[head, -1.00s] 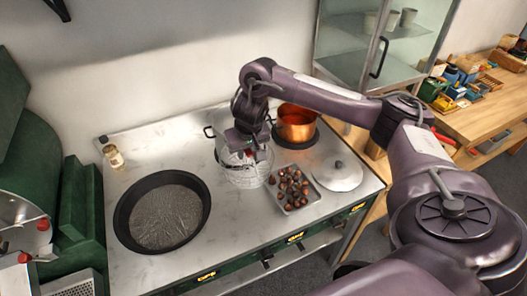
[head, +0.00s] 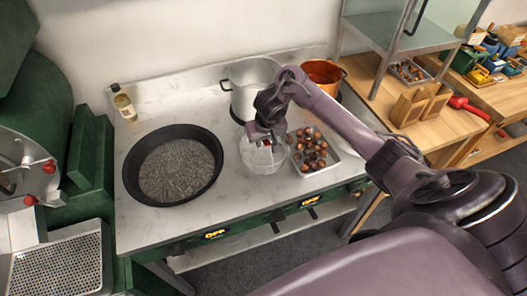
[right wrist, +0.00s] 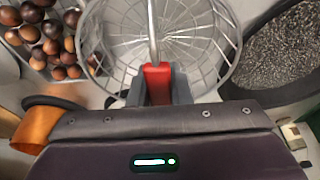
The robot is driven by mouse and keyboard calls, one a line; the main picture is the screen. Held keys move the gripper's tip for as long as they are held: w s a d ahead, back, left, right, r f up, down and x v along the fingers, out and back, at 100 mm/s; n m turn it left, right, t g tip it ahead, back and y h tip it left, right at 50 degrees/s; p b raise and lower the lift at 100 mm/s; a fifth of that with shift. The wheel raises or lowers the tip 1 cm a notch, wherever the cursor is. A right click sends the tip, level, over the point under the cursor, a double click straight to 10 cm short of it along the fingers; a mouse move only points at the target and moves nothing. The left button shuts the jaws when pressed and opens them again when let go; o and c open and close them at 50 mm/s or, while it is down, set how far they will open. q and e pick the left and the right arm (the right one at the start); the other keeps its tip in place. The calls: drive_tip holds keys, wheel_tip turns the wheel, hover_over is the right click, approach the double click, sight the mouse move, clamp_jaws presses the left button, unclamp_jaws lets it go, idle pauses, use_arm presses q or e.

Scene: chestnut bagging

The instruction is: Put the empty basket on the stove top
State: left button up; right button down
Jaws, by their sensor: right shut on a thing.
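The empty wire basket (head: 262,160) is at the stove top (head: 235,205), between the black pan and the tray of chestnuts. The right wrist view looks down into the basket (right wrist: 125,50), and only bare wires show inside. My right gripper (head: 264,137) is above the basket and shut on its handle. I cannot tell whether the basket's bottom touches the stove top. My left gripper is not in view.
The black pan (head: 133,184) is left of the basket. A metal tray (head: 325,177) of chestnuts is close on its right. A steel pot (head: 246,100) and a copper pot (head: 320,72) stand behind. A small bottle (head: 124,106) stands back left.

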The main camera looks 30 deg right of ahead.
sight(263, 153)
wheel_tip(263, 153, down, 4)
drive_tip(key=shift+s+r+b, duration=0.1)
drive_tip(key=shift+r+b, duration=0.05)
drive_tip(key=shift+b, duration=0.35)
drive_tip(key=shift+f, duration=0.25)
drive_tip(key=c, duration=1.3)
unclamp_jaws()
